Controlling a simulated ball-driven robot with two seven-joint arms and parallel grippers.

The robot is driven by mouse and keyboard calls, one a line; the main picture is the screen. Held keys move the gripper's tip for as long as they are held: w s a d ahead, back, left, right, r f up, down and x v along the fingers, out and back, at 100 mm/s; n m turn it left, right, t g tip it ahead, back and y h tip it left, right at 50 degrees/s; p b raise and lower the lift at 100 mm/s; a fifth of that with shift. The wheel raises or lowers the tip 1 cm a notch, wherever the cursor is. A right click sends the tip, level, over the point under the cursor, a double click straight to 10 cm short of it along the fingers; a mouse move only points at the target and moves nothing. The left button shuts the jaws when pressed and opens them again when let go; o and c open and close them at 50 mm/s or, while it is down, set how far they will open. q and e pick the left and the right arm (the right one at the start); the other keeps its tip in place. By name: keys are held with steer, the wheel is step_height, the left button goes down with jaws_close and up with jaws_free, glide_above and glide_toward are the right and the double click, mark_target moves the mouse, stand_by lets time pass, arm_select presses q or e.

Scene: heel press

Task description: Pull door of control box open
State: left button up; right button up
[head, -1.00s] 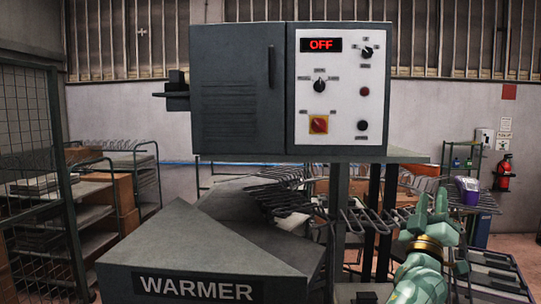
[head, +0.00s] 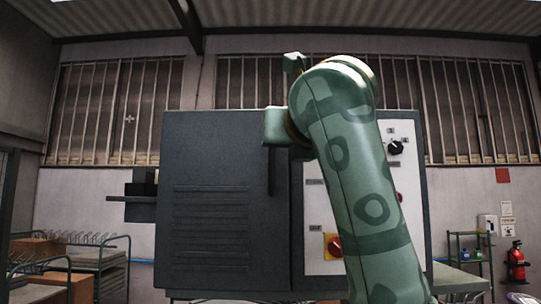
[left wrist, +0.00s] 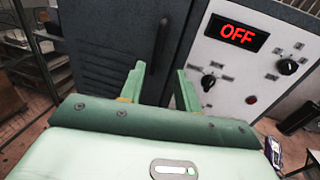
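The control box (head: 350,290) has a dark grey door (head: 210,220) on its left side, and the door looks shut. Its dark vertical handle (left wrist: 161,45) is near the door's right edge; in the head view the handle (head: 271,178) is partly covered. My left gripper (left wrist: 161,70) is open in the left wrist view, with one finger to each side of the handle's lower end. The handle appears beyond the fingertips, and contact cannot be told. In the head view my green arm hides much of the gripper and the panel. My right gripper is not in view.
The white panel (left wrist: 245,65) right of the door carries a red OFF display (left wrist: 238,34), knobs and a red-yellow switch (head: 333,246). A dark bracket (head: 139,197) sticks out left of the box.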

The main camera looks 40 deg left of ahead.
arm_select(q)
steer(key=p, duration=0.3)
glide_toward(272, 156)
steer(key=x, duration=0.2)
steer(key=p+x, duration=0.2)
steer(key=x, duration=0.5)
steer(key=shift+w+a+r, duration=0.1)
steer(key=shift+w+r, duration=0.05)
steer(key=shift+w+a+p, duration=0.35)
steer(key=shift+a+p, duration=0.1)
steer(key=shift+w+a, duration=0.15)
jaws_close()
